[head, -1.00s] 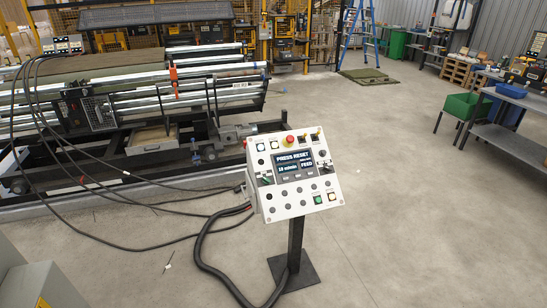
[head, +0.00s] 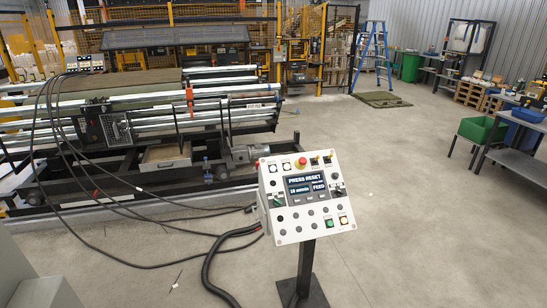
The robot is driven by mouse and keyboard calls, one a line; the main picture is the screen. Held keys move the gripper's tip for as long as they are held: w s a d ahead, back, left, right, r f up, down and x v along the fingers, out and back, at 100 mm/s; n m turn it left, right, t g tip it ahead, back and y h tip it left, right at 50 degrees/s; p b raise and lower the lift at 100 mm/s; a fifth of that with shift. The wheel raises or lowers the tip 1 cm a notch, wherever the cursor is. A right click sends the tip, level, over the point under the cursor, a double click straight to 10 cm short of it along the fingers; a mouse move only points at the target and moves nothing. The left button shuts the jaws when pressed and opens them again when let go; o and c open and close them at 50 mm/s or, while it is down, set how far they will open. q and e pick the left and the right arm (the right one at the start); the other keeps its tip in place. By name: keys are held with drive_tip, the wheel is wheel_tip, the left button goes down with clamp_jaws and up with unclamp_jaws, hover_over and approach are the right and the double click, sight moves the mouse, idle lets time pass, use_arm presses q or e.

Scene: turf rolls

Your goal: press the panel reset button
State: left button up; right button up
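The white control panel (head: 307,194) stands on a dark post in the middle of the head view, its face tilted up toward me. Its screen (head: 306,187) reads "PRESS RESET" and "FEED", with a smaller speed line. A red mushroom button (head: 301,163) sits at the top. Two pale buttons (head: 278,168) are at the upper left. The button labels are too small to read. Neither of my grippers is in view.
Black cables (head: 150,232) run across the floor from the roller machine (head: 150,120) to the panel. A green bin (head: 482,130) and grey tables (head: 517,155) stand at the right. A blue ladder (head: 372,55) and a green mat (head: 381,99) are farther back. Floor right of the panel is clear.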

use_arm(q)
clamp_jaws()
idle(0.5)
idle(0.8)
